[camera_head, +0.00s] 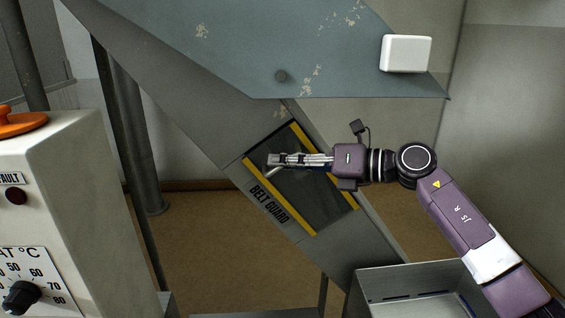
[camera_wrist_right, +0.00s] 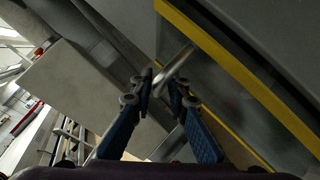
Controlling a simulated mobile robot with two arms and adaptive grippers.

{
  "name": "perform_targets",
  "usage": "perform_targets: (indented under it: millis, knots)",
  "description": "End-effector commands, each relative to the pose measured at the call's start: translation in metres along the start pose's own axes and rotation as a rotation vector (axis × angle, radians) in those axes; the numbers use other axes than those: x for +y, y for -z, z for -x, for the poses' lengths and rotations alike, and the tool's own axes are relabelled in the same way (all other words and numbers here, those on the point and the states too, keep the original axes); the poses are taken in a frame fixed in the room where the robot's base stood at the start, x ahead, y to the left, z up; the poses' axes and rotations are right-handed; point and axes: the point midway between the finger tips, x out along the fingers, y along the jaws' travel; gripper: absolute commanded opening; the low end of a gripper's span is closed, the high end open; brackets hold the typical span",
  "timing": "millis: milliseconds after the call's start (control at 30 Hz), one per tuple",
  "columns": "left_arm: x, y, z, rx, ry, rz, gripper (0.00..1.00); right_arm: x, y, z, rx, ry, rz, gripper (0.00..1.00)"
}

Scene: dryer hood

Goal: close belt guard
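The belt guard (camera_head: 314,190) is a dark panel with yellow strips at two edges, set in a sloped grey housing; "BELT GUARD" is printed beside it. A thin bent metal handle (camera_head: 273,171) shows at its upper left, partly hidden by my right gripper (camera_head: 272,160). In the right wrist view, the handle (camera_wrist_right: 174,70) passes between the close-set fingertips of my right gripper (camera_wrist_right: 161,84) and appears to fill the gap. The yellow edge (camera_wrist_right: 240,75) runs diagonally just beyond. My left gripper is not in view.
The blue-grey hood (camera_head: 240,45) overhangs the guard from above. A white control cabinet (camera_head: 85,190) with a dial stands at the left. An open metal bin (camera_head: 420,285) lies below my right arm. Brown floor shows between the cabinet and the housing.

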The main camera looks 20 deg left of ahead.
Motion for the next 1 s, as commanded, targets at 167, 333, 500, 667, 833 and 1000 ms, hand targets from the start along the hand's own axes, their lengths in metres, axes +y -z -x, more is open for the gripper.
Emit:
perform_targets:
  millis: [167,333,500,667,833,1000]
  knots:
    - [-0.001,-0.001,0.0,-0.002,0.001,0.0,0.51,0.001,0.001,0.0,0.001,-0.001,0.0,0.26]
    - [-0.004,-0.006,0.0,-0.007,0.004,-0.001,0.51,0.001,0.001,0.0,0.002,-0.002,0.0,0.26]
    - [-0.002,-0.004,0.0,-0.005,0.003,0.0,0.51,-0.001,0.001,0.016,0.001,0.0,0.0,0.26]
    - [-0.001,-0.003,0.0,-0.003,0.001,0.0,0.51,-0.001,0.001,0.049,0.0,0.002,0.0,0.26]
    - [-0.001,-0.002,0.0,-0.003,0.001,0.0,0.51,-0.002,0.0,0.085,0.0,0.002,-0.001,0.26]
    - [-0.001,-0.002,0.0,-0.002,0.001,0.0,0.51,-0.002,0.0,0.11,0.0,0.0,-0.001,0.26]
